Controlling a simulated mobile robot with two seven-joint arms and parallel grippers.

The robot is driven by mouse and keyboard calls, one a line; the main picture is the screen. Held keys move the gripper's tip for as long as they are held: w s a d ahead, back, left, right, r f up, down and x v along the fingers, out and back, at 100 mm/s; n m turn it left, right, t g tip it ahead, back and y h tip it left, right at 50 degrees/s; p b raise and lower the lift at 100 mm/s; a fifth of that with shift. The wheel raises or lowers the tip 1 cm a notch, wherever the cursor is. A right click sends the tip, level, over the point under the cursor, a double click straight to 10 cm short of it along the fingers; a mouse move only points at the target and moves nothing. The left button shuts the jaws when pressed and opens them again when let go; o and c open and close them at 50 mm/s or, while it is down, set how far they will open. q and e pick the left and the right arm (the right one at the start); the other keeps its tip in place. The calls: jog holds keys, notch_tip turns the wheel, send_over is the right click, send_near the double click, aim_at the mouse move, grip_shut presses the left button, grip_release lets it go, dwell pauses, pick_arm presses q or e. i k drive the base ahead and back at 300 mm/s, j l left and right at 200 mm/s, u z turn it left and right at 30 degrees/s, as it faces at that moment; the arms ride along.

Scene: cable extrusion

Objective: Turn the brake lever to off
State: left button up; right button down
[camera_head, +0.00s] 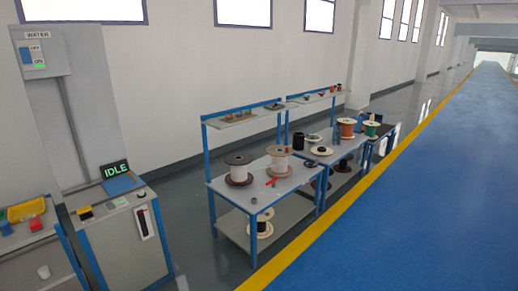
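A grey machine cabinet (124,247) with blue edges stands at the lower left. Its front carries a white plate with a dark upright lever (142,222) on it, with a little red near the lower end. This looks like the brake lever, but its label and setting are too small to read. A sign reading IDLE (115,170) in green stands at the cabinet's back. Neither of my grippers is in view.
A grey box marked WATER (40,55) hangs at upper left with OFF and ON labels. A bench with a yellow bin (30,208) stands left of the cabinet. Blue-framed workbenches (285,186) with cable spools stand at centre. The blue walkway (400,215) at right is clear.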

aim_at(273, 182)
jog(key=i, duration=5.1)
jog(key=u, duration=0.25)
